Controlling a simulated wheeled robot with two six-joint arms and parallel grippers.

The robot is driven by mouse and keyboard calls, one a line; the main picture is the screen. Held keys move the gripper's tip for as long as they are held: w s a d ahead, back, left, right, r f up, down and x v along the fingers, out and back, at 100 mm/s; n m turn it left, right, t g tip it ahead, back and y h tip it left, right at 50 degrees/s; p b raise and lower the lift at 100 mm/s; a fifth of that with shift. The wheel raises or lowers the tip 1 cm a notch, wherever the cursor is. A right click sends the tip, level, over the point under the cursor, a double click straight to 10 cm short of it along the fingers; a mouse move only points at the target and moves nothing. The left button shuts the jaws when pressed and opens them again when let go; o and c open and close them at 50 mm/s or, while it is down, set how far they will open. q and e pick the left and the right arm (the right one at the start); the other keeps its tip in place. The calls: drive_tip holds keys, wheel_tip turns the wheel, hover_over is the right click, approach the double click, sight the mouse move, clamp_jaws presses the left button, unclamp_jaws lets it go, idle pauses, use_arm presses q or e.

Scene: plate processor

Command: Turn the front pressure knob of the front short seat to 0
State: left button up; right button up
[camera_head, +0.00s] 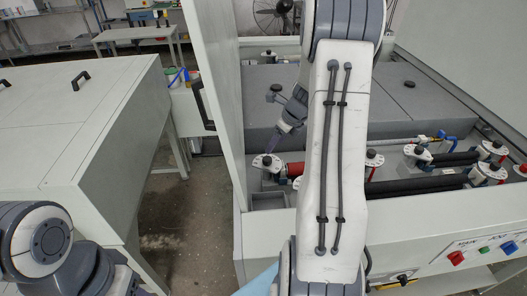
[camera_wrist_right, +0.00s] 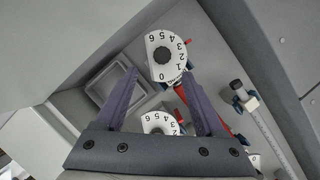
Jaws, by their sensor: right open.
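A white dial (camera_wrist_right: 178,79) numbered 0 to 6, with a black knob (camera_wrist_right: 161,55) at its middle, shows at the top centre of the right wrist view. The knob's setting is not readable. My right gripper (camera_wrist_right: 159,74) is open and empty, its two purple fingers spread on either side below the knob, not closed on it. In the head view my right gripper (camera_head: 271,143) points down just above a white dial (camera_head: 277,164) at the left end of a red roller (camera_head: 296,169). A second numbered dial (camera_wrist_right: 158,122) shows between the finger bases. My left gripper is out of view.
More dials (camera_head: 418,152) and black rollers (camera_head: 455,159) lie to the right in the machine. A small grey recess (camera_head: 268,201) is in front of the left dial. A tall white panel (camera_head: 215,80) stands close left of the gripper. My right arm hides the middle.

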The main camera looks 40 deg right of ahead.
sight(268, 159)
drive_tip(key=x, duration=1)
drive_tip(key=shift+d, duration=0.25)
clamp_jaws()
